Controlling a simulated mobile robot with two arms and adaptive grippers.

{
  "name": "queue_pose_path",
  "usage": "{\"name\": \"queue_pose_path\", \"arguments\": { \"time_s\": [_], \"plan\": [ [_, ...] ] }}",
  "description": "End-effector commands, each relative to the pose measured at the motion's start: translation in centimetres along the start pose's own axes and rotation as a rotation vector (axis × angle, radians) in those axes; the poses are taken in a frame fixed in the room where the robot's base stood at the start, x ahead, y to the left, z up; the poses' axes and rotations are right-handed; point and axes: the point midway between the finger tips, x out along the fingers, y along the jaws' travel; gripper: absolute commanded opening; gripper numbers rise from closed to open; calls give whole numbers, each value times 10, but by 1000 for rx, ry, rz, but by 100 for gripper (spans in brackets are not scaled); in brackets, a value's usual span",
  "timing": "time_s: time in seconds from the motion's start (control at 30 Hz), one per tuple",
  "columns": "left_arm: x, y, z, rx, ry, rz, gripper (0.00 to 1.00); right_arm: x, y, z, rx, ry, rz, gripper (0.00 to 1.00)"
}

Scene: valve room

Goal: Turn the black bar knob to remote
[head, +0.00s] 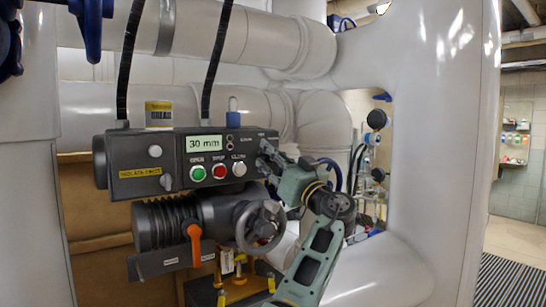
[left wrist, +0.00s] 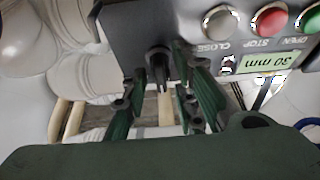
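The dark control box (head: 185,190) of the valve actuator hangs in the middle-left of the head view, with a display reading 30 mm. The black bar knob (left wrist: 158,64) sticks out of the box face in the left wrist view; in the head view it is hidden or too small to make out behind my fingers. My left gripper (head: 266,156) is at the right end of the box face. In the left wrist view its fingers (left wrist: 160,74) stand apart on either side of the knob, and I cannot tell whether either one touches it. My right gripper is not in view.
Green (head: 198,174), red (head: 220,172) and pale (head: 239,169) buttons sit left of my gripper. A handwheel (head: 260,228) and an orange lever (head: 194,243) are below. Large white pipes (head: 435,150) surround the box; black cables (head: 215,65) rise from it.

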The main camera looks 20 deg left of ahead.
Motion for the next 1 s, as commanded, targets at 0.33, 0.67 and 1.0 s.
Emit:
{"name": "queue_pose_path", "arguments": {
  "time_s": [0.33, 0.67, 1.0],
  "plan": [
    [0, 0, 0, 0, 0, 0, 0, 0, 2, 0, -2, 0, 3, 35],
    [-1, 0, 1, 15, 0, 6, 0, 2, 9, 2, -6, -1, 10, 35],
    [-1, -2, 3, 175, 1, 72, 0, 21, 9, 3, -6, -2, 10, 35]
  ]
}}
